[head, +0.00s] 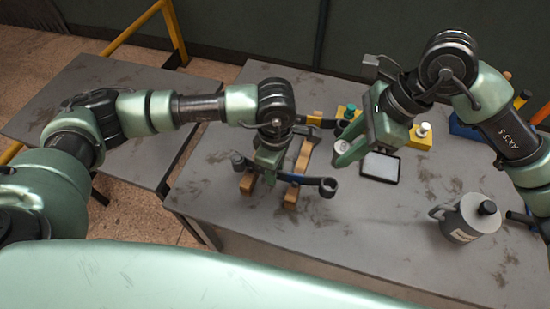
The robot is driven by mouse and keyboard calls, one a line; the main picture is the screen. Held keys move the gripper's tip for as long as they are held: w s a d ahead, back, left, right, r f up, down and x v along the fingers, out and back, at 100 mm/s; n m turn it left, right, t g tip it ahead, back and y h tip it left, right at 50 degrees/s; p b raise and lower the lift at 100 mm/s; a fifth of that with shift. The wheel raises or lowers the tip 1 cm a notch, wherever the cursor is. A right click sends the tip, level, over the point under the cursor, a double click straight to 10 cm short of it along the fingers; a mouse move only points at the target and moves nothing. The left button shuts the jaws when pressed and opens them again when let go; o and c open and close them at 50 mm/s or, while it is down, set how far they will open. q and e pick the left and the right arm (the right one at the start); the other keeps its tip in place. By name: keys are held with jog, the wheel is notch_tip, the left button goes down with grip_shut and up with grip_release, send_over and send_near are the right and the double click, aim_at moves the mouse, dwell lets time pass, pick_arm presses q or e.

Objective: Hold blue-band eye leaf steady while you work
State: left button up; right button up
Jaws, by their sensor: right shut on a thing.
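The blue-band eye leaf (312,181) is a dark bar with an eye at each end, lying across wooden blocks (291,195) near the table's middle. A blue band shows on it just right of my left gripper. My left gripper (266,174) points down at the leaf's left-middle part. Its fingertips are partly hidden, so I cannot tell whether they close on the leaf. My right gripper (347,154) is up and to the right of the leaf, apart from it. It is shut on a small white round part (341,145), which its fingers partly cover.
A yellow holder (423,144) with small capped bottles stands behind my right gripper. A dark tray with a pale pad (380,167) lies beside it. A grey can (468,219) stands at right; a blue bin (464,129) is behind. The table's front middle is clear.

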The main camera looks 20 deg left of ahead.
pick_arm(q)
jog(key=shift+f, duration=0.4)
jog(key=shift+c, duration=0.3)
grip_shut()
dwell(1.0)
pick_arm(e)
jog(key=shift+f, duration=1.45)
